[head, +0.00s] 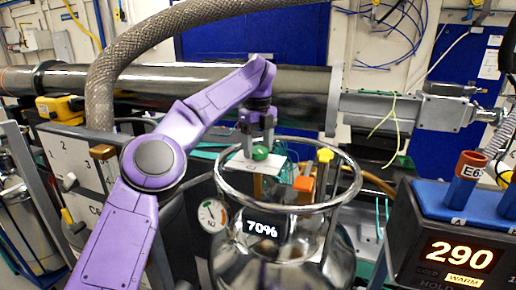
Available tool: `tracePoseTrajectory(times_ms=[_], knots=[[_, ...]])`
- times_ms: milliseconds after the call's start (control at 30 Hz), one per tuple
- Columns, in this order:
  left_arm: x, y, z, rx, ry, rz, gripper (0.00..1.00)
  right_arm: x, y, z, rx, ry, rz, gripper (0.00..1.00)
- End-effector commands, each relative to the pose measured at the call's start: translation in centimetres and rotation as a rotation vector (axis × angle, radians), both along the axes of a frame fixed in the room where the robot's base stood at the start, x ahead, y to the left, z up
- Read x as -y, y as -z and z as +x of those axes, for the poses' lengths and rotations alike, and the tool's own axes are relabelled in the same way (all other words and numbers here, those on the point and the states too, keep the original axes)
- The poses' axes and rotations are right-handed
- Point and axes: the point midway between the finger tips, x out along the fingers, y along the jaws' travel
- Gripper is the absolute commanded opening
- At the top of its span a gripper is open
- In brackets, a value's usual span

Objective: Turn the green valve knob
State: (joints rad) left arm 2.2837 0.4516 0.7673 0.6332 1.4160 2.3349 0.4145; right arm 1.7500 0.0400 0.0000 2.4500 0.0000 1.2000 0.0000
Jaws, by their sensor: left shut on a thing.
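The green valve knob (260,153) is a small round knob near the middle of the head view, seen just past the rim of a shiny metal vessel. My purple left arm comes in from the left and bends down over it. My left gripper (258,143) points downward and is shut on the green knob from above. The fingers partly cover the knob's top. A white plate (240,162) lies beside the knob. My right gripper is not in view.
The metal vessel (222,185) with a raised ring and a 70% display stands in front. A gauge (211,216) is at left. A display box reading 290 (405,235) stands at right. A long pipe (290,92) runs behind.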

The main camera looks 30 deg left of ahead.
Motion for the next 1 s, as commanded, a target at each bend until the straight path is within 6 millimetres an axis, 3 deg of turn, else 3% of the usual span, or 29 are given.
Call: tracePoseTrajectory(times_ms=[400,1000], knots=[[0.08,0.26,-0.01,-0.004,-0.216,-0.001,0.33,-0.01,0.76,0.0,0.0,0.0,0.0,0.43],[0.07,0.22,0.0,-0.005,-0.258,-0.001,0.33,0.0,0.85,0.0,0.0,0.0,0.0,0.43]])
